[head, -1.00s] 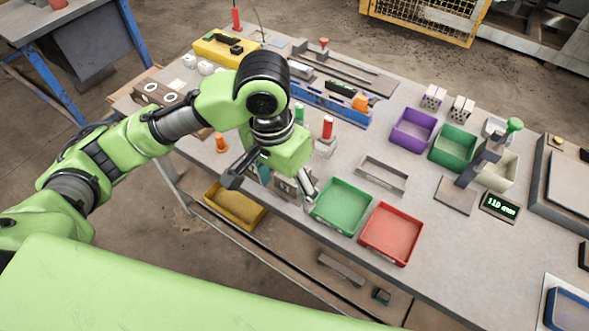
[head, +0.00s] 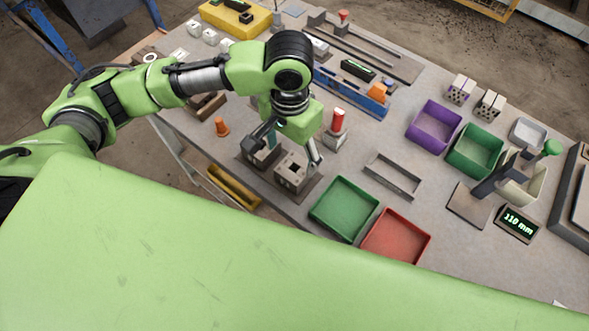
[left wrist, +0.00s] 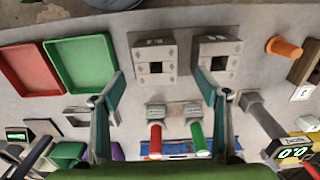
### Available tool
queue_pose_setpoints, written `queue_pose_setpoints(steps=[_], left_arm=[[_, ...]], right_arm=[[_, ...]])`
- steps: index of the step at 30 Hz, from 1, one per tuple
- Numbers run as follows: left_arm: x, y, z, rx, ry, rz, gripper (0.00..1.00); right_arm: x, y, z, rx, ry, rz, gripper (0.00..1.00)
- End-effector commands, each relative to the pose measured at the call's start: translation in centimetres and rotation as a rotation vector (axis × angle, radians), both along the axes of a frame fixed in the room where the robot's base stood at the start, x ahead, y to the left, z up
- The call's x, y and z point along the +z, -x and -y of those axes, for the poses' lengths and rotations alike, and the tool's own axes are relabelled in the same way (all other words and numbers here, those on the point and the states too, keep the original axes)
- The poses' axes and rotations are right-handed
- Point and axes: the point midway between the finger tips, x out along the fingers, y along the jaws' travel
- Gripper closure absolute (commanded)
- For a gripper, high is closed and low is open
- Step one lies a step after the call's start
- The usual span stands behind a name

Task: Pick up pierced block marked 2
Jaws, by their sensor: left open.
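Two grey pierced blocks, each with a square hole, stand side by side on a dark base plate (head: 308,193) near the table's front edge. One block (head: 291,172) shows clearly in the head view; the other (head: 256,157) is partly hidden by my left gripper (head: 288,148). The left wrist view shows the left block (left wrist: 156,62) and the right block (left wrist: 218,60). I cannot read a number on either block. My right gripper is not in view.
A red-topped post (head: 338,120) stands just behind the blocks, beside a green one (left wrist: 198,138). A green tray (head: 344,208) and a red tray (head: 396,238) lie to the right.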

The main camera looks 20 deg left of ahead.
Motion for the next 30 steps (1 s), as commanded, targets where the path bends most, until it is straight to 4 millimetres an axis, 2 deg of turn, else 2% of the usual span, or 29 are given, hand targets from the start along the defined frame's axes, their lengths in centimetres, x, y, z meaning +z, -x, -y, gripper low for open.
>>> queue_pose_setpoints(steps=[4, 7, 11, 16, 24, 30], left_arm=[[-1.0, 0.0, 0.0, 0.0, -0.001, 0.001, 0.32], [-1.8, 0.1, 0.2, 0.0, -0.001, -0.002, 0.32], [-3.7, 0.3, 0.7, -0.001, -0.003, -0.002, 0.32], [-5.8, 0.2, 0.7, -0.001, -0.002, 0.001, 0.32], [-6.2, 0.2, 0.7, -0.002, 0.0, 0.002, 0.32], [-6.1, 0.2, 0.7, -0.002, 0.0, 0.002, 0.82]], right_arm=[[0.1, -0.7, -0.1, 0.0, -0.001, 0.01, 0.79], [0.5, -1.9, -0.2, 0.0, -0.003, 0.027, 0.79], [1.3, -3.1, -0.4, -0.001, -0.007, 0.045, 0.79], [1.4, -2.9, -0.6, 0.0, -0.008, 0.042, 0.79], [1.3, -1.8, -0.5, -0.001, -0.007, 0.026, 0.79], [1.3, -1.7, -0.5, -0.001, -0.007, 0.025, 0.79]])
